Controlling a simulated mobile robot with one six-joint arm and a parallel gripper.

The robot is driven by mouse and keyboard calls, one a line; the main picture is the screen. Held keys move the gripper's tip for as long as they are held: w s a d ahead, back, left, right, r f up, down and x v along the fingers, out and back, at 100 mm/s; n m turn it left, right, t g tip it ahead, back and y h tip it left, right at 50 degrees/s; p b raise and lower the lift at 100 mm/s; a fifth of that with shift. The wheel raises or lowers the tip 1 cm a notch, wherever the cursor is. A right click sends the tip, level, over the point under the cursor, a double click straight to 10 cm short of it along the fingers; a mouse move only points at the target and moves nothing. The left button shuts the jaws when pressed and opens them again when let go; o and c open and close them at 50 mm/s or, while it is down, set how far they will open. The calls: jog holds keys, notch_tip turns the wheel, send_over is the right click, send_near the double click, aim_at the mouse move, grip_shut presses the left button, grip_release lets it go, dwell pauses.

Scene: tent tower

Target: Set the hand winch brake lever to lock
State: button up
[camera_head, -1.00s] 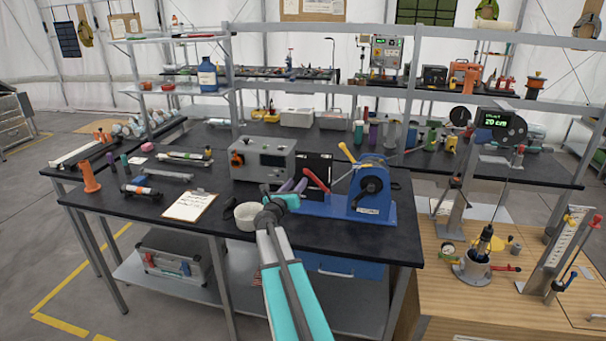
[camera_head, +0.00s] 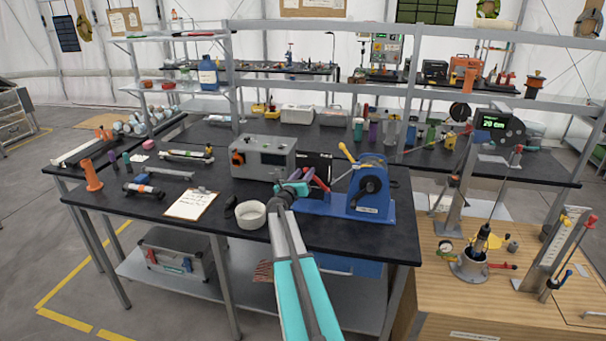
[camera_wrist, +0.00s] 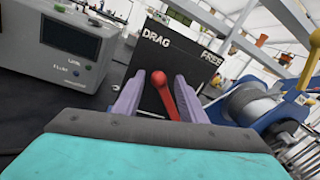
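The hand winch (camera_head: 369,190) is blue with a grey drum and a yellow-gripped crank, and stands on the right part of the black bench. Its red brake lever (camera_wrist: 168,96) has a round knob and stands before a black plate (camera_wrist: 175,58) marked DRAG and FREE. Any LOCK mark is hidden or out of view. The lever also shows in the head view (camera_head: 320,183). My gripper (camera_wrist: 154,92) is open, with its purple fingers on either side of the lever. The lever is nearer the right finger; I cannot tell whether they touch.
A grey instrument box (camera_head: 264,158) stands left of the winch. Shelf posts rise behind the winch.

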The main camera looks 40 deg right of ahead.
grip_shut()
jog(key=shift+a, duration=0.3)
jog(key=shift+d+f, duration=0.1)
jog(key=shift+d, duration=0.3)
jog(key=shift+s, duration=0.15)
